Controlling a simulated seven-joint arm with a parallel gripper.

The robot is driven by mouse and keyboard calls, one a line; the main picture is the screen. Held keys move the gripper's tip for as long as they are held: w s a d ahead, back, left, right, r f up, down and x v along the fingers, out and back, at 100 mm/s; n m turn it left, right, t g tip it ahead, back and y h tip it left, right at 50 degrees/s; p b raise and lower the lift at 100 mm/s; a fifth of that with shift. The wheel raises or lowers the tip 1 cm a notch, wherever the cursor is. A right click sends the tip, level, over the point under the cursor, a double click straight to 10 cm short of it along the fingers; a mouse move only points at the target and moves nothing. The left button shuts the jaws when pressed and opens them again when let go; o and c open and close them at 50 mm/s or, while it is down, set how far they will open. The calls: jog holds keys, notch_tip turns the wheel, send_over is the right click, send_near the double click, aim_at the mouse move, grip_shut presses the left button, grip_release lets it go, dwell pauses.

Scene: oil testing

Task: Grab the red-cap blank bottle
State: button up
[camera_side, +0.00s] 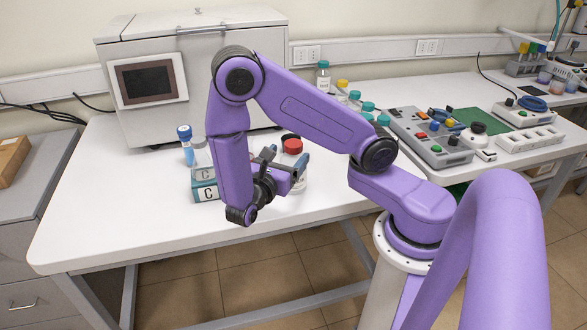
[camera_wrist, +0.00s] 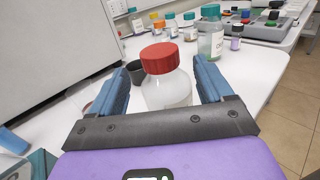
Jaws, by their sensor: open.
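The red-cap bottle (camera_wrist: 165,80) stands upright on the white table in the wrist view, clear-bodied with a wide red cap. My gripper (camera_wrist: 166,84) is open, with one blue finger on each side of the bottle. A gap shows between each finger and the bottle in the wrist view. I see no clear label on the bottle, and its lower part is hidden by the gripper's black bar.
A teal and white box marked C (camera_side: 205,188) and a blue-capped bottle (camera_side: 186,146) stand left of my arm. A large white machine (camera_side: 140,60) is behind. Several teal-capped bottles (camera_side: 367,107) and control boxes (camera_side: 430,136) are to the right. The table's front left is clear.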

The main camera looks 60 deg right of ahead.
jog(key=d, duration=0.4)
jog(key=shift+f, duration=0.15)
jog(key=c, duration=1.4)
